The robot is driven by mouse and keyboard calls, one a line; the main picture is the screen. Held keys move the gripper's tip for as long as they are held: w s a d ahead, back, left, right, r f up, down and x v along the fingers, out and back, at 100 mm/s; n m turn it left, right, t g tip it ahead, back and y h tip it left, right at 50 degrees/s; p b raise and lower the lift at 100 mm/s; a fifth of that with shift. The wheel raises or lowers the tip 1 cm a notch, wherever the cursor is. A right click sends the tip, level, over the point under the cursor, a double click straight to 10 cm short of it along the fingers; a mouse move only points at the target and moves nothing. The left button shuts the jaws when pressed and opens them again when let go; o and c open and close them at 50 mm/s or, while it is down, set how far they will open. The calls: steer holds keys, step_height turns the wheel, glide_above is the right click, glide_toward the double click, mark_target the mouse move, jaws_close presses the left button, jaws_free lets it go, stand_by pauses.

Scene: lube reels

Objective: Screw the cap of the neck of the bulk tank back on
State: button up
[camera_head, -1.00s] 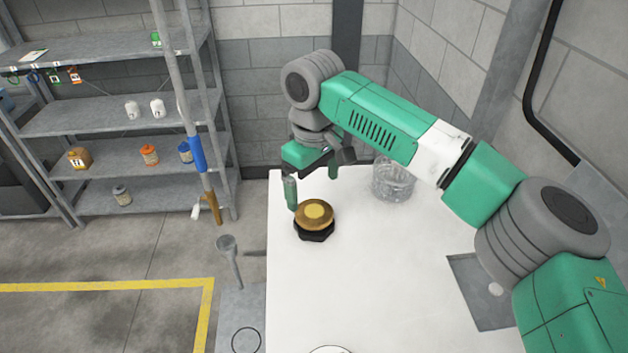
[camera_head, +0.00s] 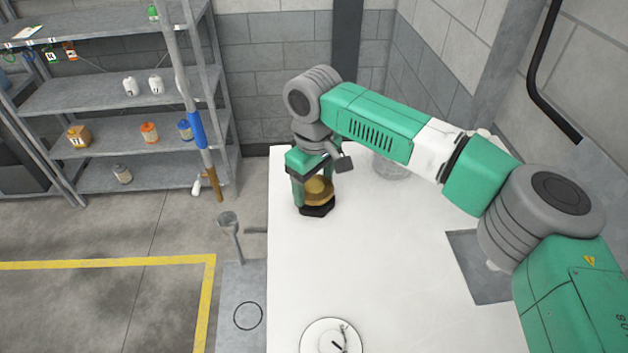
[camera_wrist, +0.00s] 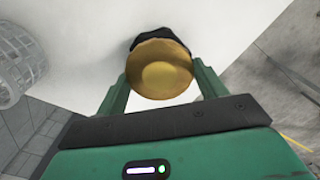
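The brass-gold round cap (camera_head: 318,188) sits on top of the black faceted neck (camera_head: 317,211) on the white tank top (camera_head: 370,260). I cannot tell how far it is threaded. My gripper (camera_head: 314,190) is lowered over it, pointing down, with one finger on each side of the cap. In the wrist view the cap (camera_wrist: 159,70) lies between the two fingertips of my gripper (camera_wrist: 160,76), with the black neck (camera_wrist: 165,38) behind it. The fingers are spread, with narrow gaps at the cap's sides; no firm contact shows.
A clear ribbed container (camera_head: 390,168) stands on the tank top behind my arm; it shows in the wrist view (camera_wrist: 20,65). A round white dial (camera_head: 331,338) is at the front. A funnel (camera_head: 229,222) stands left of the tank. Shelves (camera_head: 110,125) hold bottles at the left.

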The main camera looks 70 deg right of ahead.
steer(key=shift+r+m+p, duration=0.2)
steer(key=shift+m+p, duration=0.1)
steer(key=shift+p, duration=0.25)
steer(key=m+p, duration=0.2)
steer(key=shift+m+p, duration=0.9)
steer(key=shift+p, duration=0.1)
steer(key=shift+f+m, duration=0.2)
steer(key=shift+m, duration=0.2)
steer(key=shift+p, duration=0.35)
steer(key=shift+r+m+p, duration=0.2)
steer(key=shift+m+p, duration=0.1)
steer(key=shift+p, duration=0.2)
steer(key=m+p, duration=0.3)
steer(key=p, duration=0.1)
steer(key=shift+f+m+p, duration=0.25)
steer(key=shift+m+p, duration=0.15)
steer(key=shift+m, duration=0.4)
